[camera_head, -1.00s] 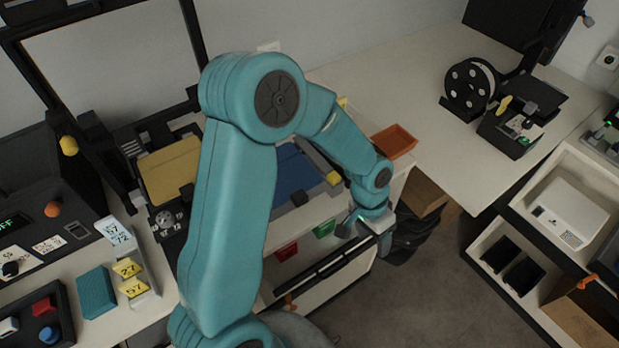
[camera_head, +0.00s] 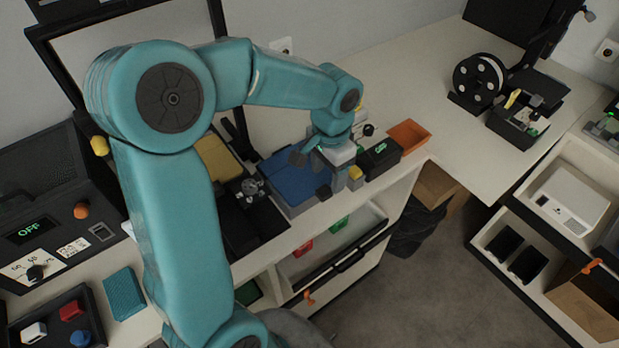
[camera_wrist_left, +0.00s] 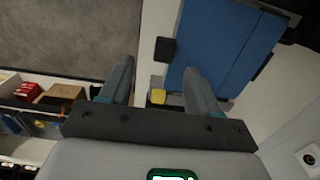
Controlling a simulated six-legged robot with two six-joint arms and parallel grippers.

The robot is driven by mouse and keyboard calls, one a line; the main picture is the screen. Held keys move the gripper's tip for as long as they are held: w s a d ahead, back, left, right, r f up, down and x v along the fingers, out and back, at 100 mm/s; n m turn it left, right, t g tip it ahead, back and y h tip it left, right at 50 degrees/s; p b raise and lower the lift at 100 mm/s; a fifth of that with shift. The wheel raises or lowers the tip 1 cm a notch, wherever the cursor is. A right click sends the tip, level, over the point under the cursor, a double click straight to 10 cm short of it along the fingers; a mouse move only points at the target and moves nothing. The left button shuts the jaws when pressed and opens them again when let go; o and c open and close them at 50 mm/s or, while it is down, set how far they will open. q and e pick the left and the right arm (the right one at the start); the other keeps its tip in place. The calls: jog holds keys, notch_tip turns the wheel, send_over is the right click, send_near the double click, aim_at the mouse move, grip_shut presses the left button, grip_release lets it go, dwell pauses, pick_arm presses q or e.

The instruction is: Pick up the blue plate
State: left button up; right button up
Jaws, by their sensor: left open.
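The blue plate (camera_head: 287,178) lies on a grey base on the counter in the head view, partly hidden by my left arm and gripper. In the left wrist view the blue plate (camera_wrist_left: 222,45) fills the upper right, with a dark knob (camera_wrist_left: 164,50) at its edge. My left gripper (camera_head: 312,166) is over the plate's right side in the head view. In the left wrist view its two fingers (camera_wrist_left: 157,75) are apart with nothing held between them. One finger overlaps the plate's near corner; I cannot tell whether they touch. My right gripper is not in view.
A yellow plate (camera_head: 213,158) sits left of the blue one. A dark box (camera_head: 380,158) with a green display and an orange bin (camera_head: 408,135) stand to the right. A drawer (camera_head: 335,250) is open below the counter.

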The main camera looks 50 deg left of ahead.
aim_at(325, 190)
pick_arm(q)
jog(key=f, duration=0.4)
jog(key=f+p, duration=0.1)
jog(key=f, duration=0.1)
jog(key=shift+a, duration=0.35)
jog(key=shift+s, duration=0.1)
jog(key=shift+s+r, duration=0.1)
jog(key=shift+c, duration=0.9)
grip_shut()
